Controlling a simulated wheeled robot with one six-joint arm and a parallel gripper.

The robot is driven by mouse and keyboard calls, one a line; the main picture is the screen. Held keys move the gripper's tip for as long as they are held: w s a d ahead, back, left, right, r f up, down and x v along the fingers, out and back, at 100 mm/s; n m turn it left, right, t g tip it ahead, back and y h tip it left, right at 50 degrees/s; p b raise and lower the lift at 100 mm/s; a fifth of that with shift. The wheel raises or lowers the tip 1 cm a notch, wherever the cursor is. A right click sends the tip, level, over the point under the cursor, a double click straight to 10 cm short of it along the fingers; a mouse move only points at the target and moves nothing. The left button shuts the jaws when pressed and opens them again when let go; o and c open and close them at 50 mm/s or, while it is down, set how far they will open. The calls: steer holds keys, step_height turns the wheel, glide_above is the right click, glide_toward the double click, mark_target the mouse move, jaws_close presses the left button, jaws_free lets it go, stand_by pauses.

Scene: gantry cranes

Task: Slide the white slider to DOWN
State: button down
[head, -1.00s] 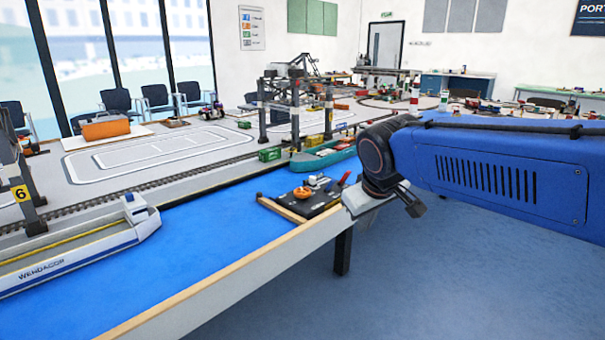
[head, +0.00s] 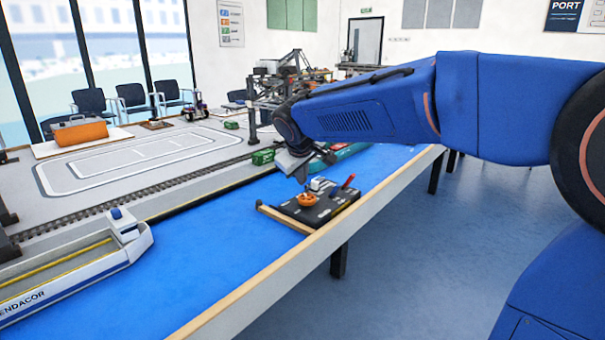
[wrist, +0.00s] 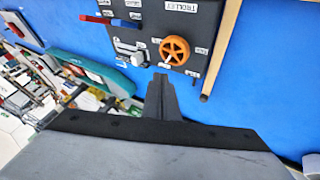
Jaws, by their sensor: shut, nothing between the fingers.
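The dark control panel (head: 325,212) lies at the near edge of the blue table and also shows in the wrist view (wrist: 150,12). On it is a whitish slider-like part (wrist: 128,49), beside an orange handwheel (wrist: 174,50); in the head view the white part (head: 319,184) is behind the orange wheel (head: 307,199). I cannot read the slider's labels or its exact setting. My gripper (wrist: 162,76) is shut and empty. Its tips show just below the wheel and slider in the wrist view, apparently clear of both. In the head view my gripper (head: 301,178) hangs just above the panel's far-left side.
A wooden strip (head: 285,219) runs along the panel's side. A teal ship (wrist: 90,72) and model cranes (head: 285,85) lie behind. Blue surface left of the panel is clear.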

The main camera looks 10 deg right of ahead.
mark_target(311, 189)
steer(key=x, duration=0.6)
steer(key=shift+f, duration=0.15)
steer(key=shift+w+d, duration=0.7)
steer(key=shift+d, duration=0.3)
steer(key=shift+w+d, duration=0.5)
steer(key=shift+d, duration=0.15)
